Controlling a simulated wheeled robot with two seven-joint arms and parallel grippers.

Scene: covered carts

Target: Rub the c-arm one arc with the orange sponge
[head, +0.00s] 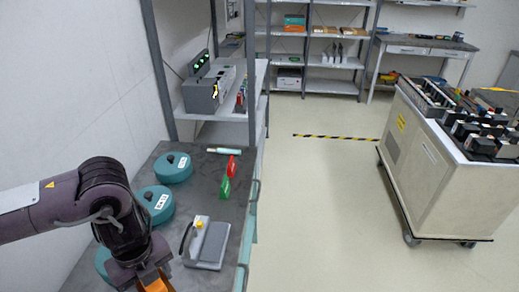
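My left arm comes in from the left, and its gripper (150,279) points down at the bottom edge, over the near part of the grey bench. Something orange shows at its end, cut off by the picture edge; I cannot tell whether it is the orange sponge or part of the gripper. The fingertips are out of frame. No c-arm can be made out in this view. My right gripper is not in view.
The grey bench top (222,216) holds teal round canisters (173,168), a grey device with a yellow knob (207,243), and red (231,166) and green (225,188) pieces. A loaded cream cart (420,165) stands right. Shelves (332,87) line the back. The middle floor is clear.

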